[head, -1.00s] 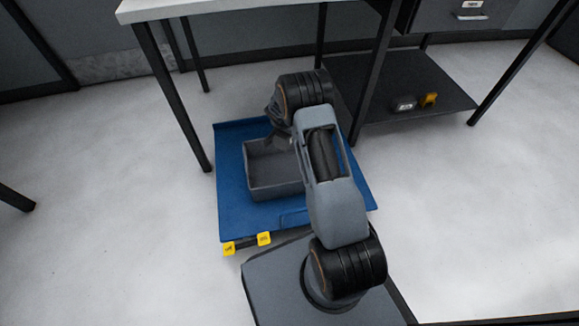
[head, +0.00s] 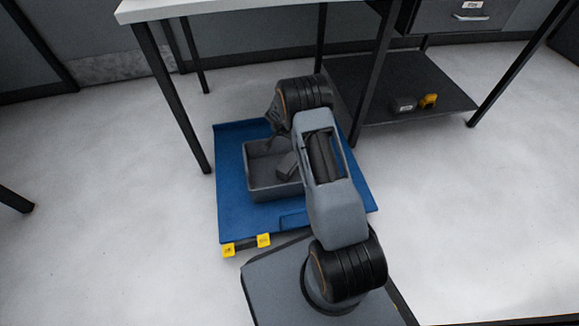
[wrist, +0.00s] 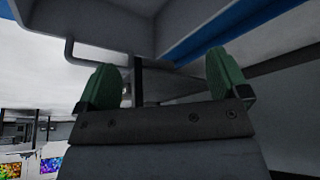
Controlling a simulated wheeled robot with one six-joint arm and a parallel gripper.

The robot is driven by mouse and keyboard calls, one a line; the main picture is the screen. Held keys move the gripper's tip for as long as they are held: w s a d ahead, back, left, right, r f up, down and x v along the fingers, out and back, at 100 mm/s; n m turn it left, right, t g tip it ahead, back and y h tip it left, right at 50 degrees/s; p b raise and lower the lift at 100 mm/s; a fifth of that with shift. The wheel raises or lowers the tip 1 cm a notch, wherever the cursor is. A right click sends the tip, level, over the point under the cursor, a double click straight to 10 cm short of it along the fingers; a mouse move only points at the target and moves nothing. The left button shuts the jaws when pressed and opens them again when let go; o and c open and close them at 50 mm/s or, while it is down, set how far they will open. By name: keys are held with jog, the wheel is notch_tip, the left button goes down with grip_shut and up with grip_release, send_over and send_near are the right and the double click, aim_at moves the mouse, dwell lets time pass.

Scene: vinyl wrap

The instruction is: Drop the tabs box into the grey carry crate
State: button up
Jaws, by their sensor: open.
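The grey carry crate (head: 262,188) stands open-topped on a blue panel on the floor. A small dark grey box (head: 287,165), which looks like the tabs box, lies tilted inside at the crate's right side, partly hidden by my arm. No label on it is readable. My gripper (head: 272,138) is over the crate's far side, its fingers hard to make out in the head view. In the wrist view my gripper (wrist: 163,80) has its green fingertips spread apart with nothing held between them. The crate's grey wall (wrist: 100,22) fills the upper part of that view.
The blue panel (head: 235,205) has yellow tags (head: 263,240) at its front edge. A table with dark legs (head: 172,95) stands behind. A low dark shelf at the right holds a small grey box (head: 404,105) and a yellow item (head: 428,100). Floor at left is clear.

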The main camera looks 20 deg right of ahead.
jog(key=p+v, duration=0.4)
jog(key=v, duration=1)
jog(key=shift+f, duration=0.1)
